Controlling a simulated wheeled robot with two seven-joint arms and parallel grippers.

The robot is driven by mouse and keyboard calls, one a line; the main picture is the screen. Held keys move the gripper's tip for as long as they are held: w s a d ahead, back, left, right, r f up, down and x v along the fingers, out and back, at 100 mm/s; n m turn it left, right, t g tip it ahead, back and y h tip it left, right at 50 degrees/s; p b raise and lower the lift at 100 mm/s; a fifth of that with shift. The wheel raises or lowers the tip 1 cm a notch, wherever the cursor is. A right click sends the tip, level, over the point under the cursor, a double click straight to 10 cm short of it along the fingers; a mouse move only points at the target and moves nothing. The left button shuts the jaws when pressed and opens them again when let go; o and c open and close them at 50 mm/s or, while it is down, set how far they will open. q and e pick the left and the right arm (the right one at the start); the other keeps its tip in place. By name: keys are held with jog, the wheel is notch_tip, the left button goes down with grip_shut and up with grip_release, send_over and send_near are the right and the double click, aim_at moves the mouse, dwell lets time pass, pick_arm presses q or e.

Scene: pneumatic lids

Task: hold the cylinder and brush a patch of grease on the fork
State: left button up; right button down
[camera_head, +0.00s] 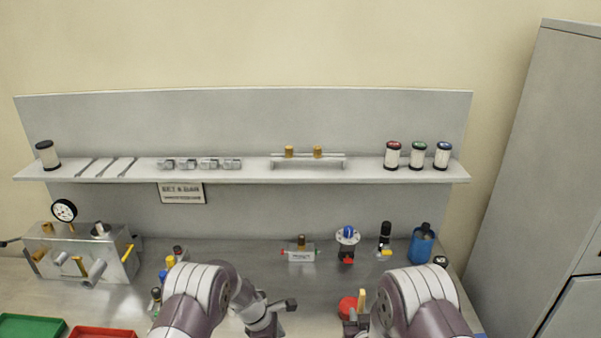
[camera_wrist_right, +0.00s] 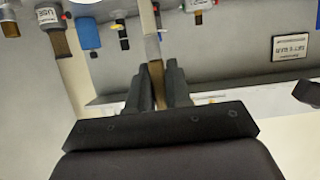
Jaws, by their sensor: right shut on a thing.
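My right gripper (camera_wrist_right: 158,85) is shut on a slim tan, wooden-looking piece (camera_wrist_right: 156,72) with a pale grey part beyond it. It looks like the brush, though its tip is not clear. The tan piece also shows upright in the head view (camera_head: 362,300), beside a red round thing (camera_head: 347,307) that may be the grease tin. My left arm's wrist (camera_head: 262,315) is low in the middle, with a dark part (camera_head: 290,305) at its right end; its fingers are not distinct. I cannot make out the cylinder, its fork or any grease patch.
A silver block with a gauge (camera_head: 85,255) stands at the left, behind green (camera_head: 30,326) and red (camera_head: 103,333) trays. A small labelled block (camera_head: 301,255), a blue-topped fitting (camera_head: 347,240) and a blue container (camera_head: 421,247) stand at the back. A shelf (camera_head: 250,177) hangs above.

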pick_arm(q)
jog(key=x, duration=0.3)
jog(key=shift+d+f, duration=0.15)
jog(key=shift+f, duration=0.05)
jog(key=shift+f+b, duration=0.1)
jog(key=shift+b, duration=0.25)
dwell(0.4)
jog(key=c, duration=1)
jog(key=shift+c, duration=0.2)
jog(key=shift+s+f, duration=0.2)
jog(key=shift+s, duration=0.05)
dwell(0.5)
